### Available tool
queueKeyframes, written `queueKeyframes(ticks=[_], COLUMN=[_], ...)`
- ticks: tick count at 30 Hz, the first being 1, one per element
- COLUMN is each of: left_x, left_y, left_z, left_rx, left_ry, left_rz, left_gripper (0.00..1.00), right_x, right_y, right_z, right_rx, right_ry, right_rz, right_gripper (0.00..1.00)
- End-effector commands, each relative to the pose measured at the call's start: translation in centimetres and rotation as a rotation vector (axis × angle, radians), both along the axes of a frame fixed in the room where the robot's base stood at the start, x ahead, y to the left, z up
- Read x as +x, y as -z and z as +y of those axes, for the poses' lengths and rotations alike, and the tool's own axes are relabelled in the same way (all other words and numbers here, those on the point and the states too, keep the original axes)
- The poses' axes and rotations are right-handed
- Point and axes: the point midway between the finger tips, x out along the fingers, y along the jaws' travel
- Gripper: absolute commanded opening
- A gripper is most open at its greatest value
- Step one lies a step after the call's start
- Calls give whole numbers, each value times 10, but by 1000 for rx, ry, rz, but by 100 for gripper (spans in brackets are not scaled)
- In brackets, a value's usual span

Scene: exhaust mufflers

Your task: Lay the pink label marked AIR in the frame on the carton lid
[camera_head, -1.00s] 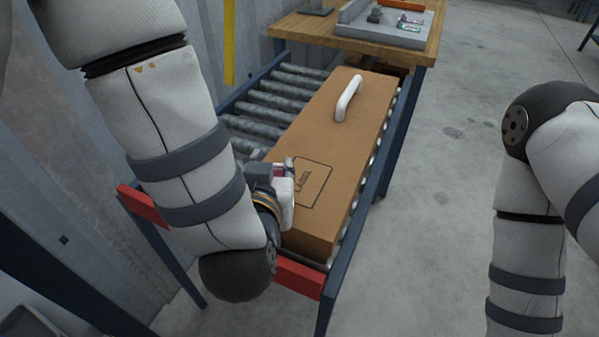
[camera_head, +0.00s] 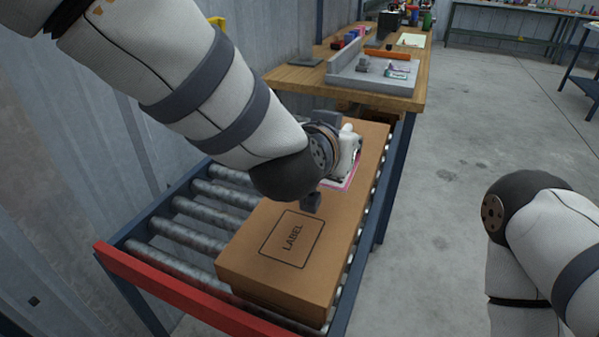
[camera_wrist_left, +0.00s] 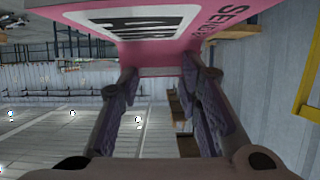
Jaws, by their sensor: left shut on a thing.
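The pink label (camera_head: 345,184) shows as a thin pink-edged strip beside my left gripper (camera_head: 340,165) in the head view. In the left wrist view the label (camera_wrist_left: 95,35) fills the top, with large white-panel lettering cut off by the edge; the gripper (camera_wrist_left: 160,75) is shut on its near edge. The brown carton (camera_head: 372,140) lies on the roller conveyor. Its lid bears a black printed frame (camera_head: 268,252) reading LABEL, empty and in full view, nearer than the gripper. The gripper is over the lid's far half. My right gripper is out of view; only its arm shows.
The roller conveyor (camera_head: 190,208) has a red front bar (camera_head: 180,292) and blue rails. A wooden table (camera_head: 295,78) behind it holds a grey tray (camera_head: 375,84) with small items. A grey wall stands at left; open floor lies at right.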

Motion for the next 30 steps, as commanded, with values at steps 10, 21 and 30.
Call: queueKeyframes(ticks=[10,21,30], left_x=[-42,-48,-48], left_y=[63,104,106], left_z=[54,62,62], left_rx=[-2,-2,0], left_ry=[-2,-1,-1], left_rz=[5,0,-1], left_gripper=[21,22,38], right_x=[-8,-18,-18], right_y=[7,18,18], right_z=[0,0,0], right_rx=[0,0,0], right_ry=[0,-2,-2], right_rz=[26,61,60], right_gripper=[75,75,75])
